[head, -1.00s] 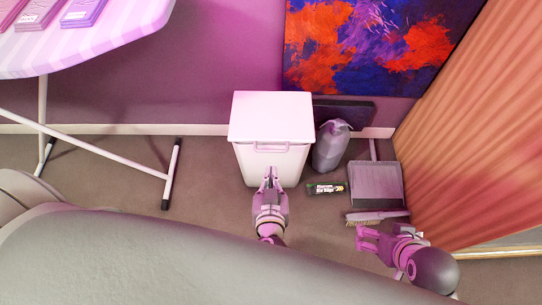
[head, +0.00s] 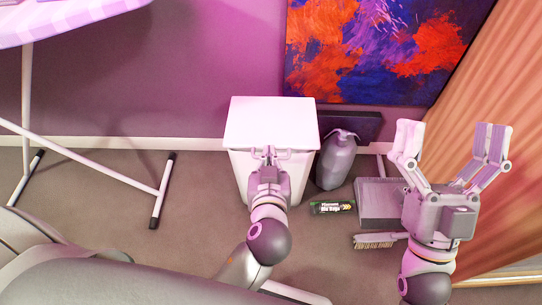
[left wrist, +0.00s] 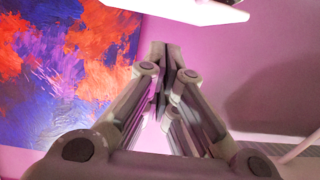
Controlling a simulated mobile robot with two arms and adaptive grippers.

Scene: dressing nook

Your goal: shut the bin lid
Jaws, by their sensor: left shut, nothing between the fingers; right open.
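The white bin (head: 240,175) stands against the wall in the middle of the head view. Its white lid (head: 270,122) covers the top, with a handle (head: 294,153) at the front edge; I cannot tell whether a gap is left under it. In the left wrist view a white slab, seemingly the lid (left wrist: 185,9), crosses the top. My left gripper (head: 268,151) is shut and empty, its tips at the front of the lid by the handle; contact is unclear. It also shows in the left wrist view (left wrist: 166,45). My right gripper (head: 450,135) is open and empty, to the right of the bin.
An ironing board (head: 70,18) stands left. A curtain (head: 485,110) hangs right.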

